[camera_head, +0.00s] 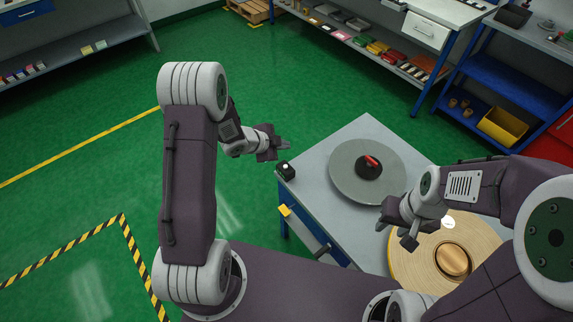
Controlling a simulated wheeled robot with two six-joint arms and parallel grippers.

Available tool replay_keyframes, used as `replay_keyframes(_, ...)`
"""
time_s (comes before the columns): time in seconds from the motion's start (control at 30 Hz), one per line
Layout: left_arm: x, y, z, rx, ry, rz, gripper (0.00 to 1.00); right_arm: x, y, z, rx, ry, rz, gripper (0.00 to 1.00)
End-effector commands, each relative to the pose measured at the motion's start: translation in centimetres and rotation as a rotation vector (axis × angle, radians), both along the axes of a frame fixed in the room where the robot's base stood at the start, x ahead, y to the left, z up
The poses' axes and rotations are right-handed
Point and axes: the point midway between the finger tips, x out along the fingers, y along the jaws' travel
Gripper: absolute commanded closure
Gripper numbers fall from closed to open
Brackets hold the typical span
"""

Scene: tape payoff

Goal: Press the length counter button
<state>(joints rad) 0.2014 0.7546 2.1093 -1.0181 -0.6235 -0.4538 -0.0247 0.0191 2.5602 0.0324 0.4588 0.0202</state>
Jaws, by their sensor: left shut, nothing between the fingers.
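A small black box (287,173) with a light spot on top sits at the left corner of the grey table; it looks like the length counter, but its button is too small to make out. My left gripper (286,144) is shut and empty. In the picture it is just above the box, apart from it, near the table's corner. My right gripper (394,234) appears open and empty, in front of the tape roll's left edge; its fingertips are small and partly unclear.
The grey table (312,191) carries a grey disc (347,178) with a black hub and red handle (371,161). A large tan tape roll (408,264) with a brown core lies at the front right. A yellow part (284,210) sticks out from the table's left side. Green floor is free to the left.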

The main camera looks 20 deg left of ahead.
Motion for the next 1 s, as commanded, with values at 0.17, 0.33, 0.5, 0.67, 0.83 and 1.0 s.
replay_keyframes(0.17, 0.0, 0.0, -1.2, 0.0, 0.0, 0.0, 1.0, 0.0, 0.0, -1.1, 0.0, 0.0, 0.0, 0.6)
replay_keyframes(0.33, 0.0, 0.0, -3.4, -0.001, 0.0, 0.001, 1.0, 0.0, 0.0, -3.2, 0.0, 0.0, 0.0, 0.6)
replay_keyframes(0.5, 0.0, 0.0, -6.0, 0.0, 0.0, 0.0, 1.0, 0.0, 0.0, -5.8, 0.0, 0.0, 0.0, 0.6)
replay_keyframes(0.67, 0.0, 0.0, -8.1, 0.0, 0.0, 0.0, 1.0, 0.0, 0.0, -7.6, 0.0, 0.0, 0.0, 0.6)
replay_keyframes(0.83, 0.0, 0.0, -8.8, 0.001, -0.001, 0.0, 1.0, 0.0, 0.0, -8.3, 0.0, 0.0, 0.0, 0.6)
replay_keyframes(1.0, 0.0, 0.0, -8.7, 0.0, -0.001, 0.001, 1.0, 0.0, 0.0, -8.1, 0.0, 0.0, 0.0, 0.6)
